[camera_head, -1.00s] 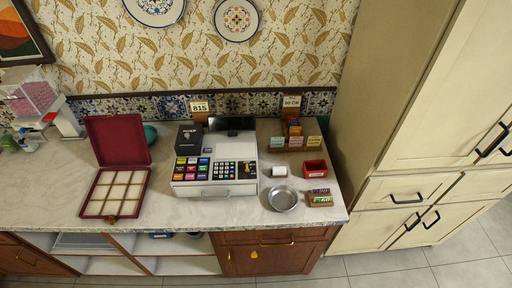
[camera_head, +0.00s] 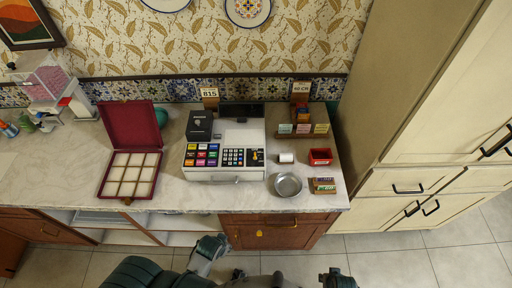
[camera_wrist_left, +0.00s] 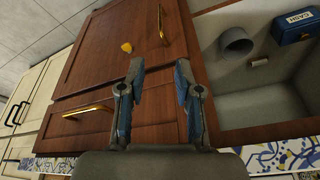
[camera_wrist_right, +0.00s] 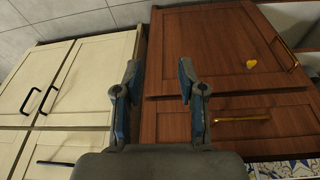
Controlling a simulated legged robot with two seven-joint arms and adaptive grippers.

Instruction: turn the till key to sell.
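The white till (camera_head: 224,160) stands on the counter, with coloured buttons, a dark keypad and a dark display behind. At the right of its keypad is a small dark panel with a yellowish spot, the key switch (camera_head: 257,157); its setting is too small to read. My left gripper (camera_head: 209,247) is low in front of the counter, below the till and apart from it. It is open and empty in the left wrist view (camera_wrist_left: 158,88). My right gripper (camera_head: 338,277) is at the bottom edge, further right, and is open and empty in the right wrist view (camera_wrist_right: 160,85).
A red box with pale compartments (camera_head: 131,172) stands open left of the till. A metal bowl (camera_head: 288,185), white roll (camera_head: 286,158), red tray (camera_head: 320,156) and small packs (camera_head: 323,185) are to its right. Brown cabinet doors (camera_wrist_left: 105,45) face my grippers. A tall cream cupboard (camera_head: 420,110) bounds the right.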

